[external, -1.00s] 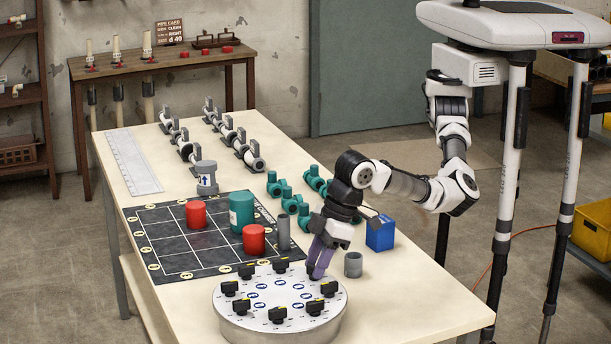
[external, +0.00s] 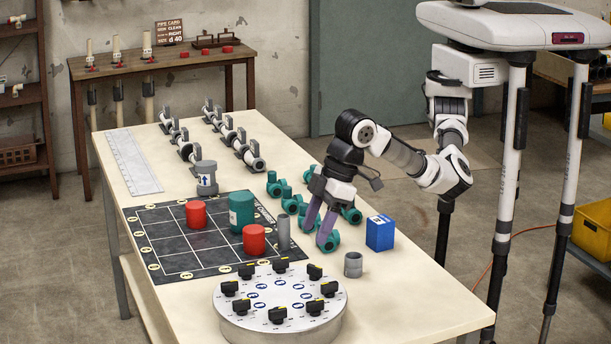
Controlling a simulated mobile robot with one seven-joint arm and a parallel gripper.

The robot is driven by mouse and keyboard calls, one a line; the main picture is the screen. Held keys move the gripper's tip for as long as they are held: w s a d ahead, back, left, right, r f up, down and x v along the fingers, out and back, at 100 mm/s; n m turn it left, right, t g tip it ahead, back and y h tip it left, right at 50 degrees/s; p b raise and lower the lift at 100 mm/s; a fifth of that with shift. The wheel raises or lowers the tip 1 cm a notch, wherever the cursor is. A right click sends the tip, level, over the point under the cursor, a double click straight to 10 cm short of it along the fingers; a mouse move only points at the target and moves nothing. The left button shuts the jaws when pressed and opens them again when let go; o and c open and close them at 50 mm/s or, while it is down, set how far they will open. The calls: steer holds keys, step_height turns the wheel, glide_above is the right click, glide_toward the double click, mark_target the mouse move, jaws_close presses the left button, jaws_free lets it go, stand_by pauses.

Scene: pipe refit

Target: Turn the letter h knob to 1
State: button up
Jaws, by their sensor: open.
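A round silver dial plate (external: 262,297) stands at the near end of the table. Several black knobs with yellow marks are set around it, such as the right rear knob (external: 314,271), the right knob (external: 329,288) and the right front knob (external: 315,306). The letters and numbers are too small to read, so I cannot tell which knob is h or where it points. My gripper (external: 315,236) is open, its two purple fingers pointing down and apart. It is behind the plate, above or beside the teal fittings, clear of all knobs.
A blue box (external: 380,233) and a grey ring (external: 353,264) stand right of the plate. Teal fittings (external: 349,215) lie around my gripper. A grey cylinder (external: 283,233), a red can (external: 253,239) and a green can (external: 241,212) stand on or near the black grid mat (external: 160,240).

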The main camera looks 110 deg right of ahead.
step_height(320, 180, up, 10)
glide_above(313, 266)
steer(key=s+d+f+n+g+y+p, duration=0.1)
steer(key=s+d+f+n+y, duration=0.15)
steer(key=s+n, duration=0.35)
steer(key=shift+n, duration=0.4)
steer(key=x, duration=0.5)
steer(key=d+p+x, duration=0.1)
steer(key=x, duration=0.5)
steer(key=p+x, duration=0.1)
steer(key=x, duration=0.5)
steer(key=shift+w+d+f, duration=0.1)
steer(key=shift+d, duration=0.1)
steer(key=shift+c, duration=0.2)
steer(key=c, duration=0.9)
steer(key=shift+p, duration=0.4)
